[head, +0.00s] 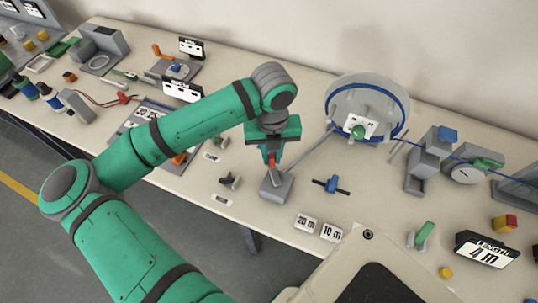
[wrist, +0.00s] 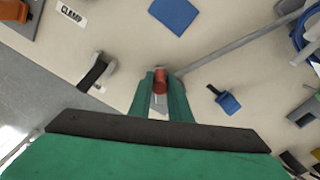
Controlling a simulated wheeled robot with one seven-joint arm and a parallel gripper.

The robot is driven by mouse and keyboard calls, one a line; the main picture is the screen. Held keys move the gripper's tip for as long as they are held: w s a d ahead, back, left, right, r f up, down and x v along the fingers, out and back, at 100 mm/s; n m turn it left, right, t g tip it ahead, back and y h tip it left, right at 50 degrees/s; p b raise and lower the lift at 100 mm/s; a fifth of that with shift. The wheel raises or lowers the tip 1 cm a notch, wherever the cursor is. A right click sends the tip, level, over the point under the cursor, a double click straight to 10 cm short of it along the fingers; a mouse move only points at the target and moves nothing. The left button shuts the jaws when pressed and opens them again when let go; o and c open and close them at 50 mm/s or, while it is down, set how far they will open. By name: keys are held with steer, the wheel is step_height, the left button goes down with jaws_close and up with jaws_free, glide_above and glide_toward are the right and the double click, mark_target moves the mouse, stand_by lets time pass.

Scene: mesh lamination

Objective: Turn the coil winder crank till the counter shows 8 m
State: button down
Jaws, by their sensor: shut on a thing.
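My gripper (head: 271,158) is shut on a red handle (wrist: 160,80), which stands between its two green fingers in the wrist view. In the head view the handle shows as a small red spot just above a grey block (head: 276,188). A grey bar runs from there up towards the large grey reel (head: 340,88) with a blue rim, at the back wall. The length counter (head: 486,251) reads 4 m, at the right. The fingers hide part of the handle and its foot.
Cards marked 20 m (head: 306,222) and 10 m (head: 332,232) lie near the front edge. A blue knobbed part (head: 331,185) lies right of my gripper. A grey block with a blue top (head: 430,160) and a blue line stand further right.

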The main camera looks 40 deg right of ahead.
steer(key=shift+s+d+m, duration=0.1)
steer(key=shift+d+m, duration=0.05)
steer(key=shift+m, duration=0.25)
steer(key=c, duration=1.6)
jaws_free()
steer(key=shift+c, duration=0.2)
steer(key=shift+r, duration=0.1)
step_height(320, 180, up, 11)
steer(key=shift+f, duration=0.15)
stand_by(0.4)
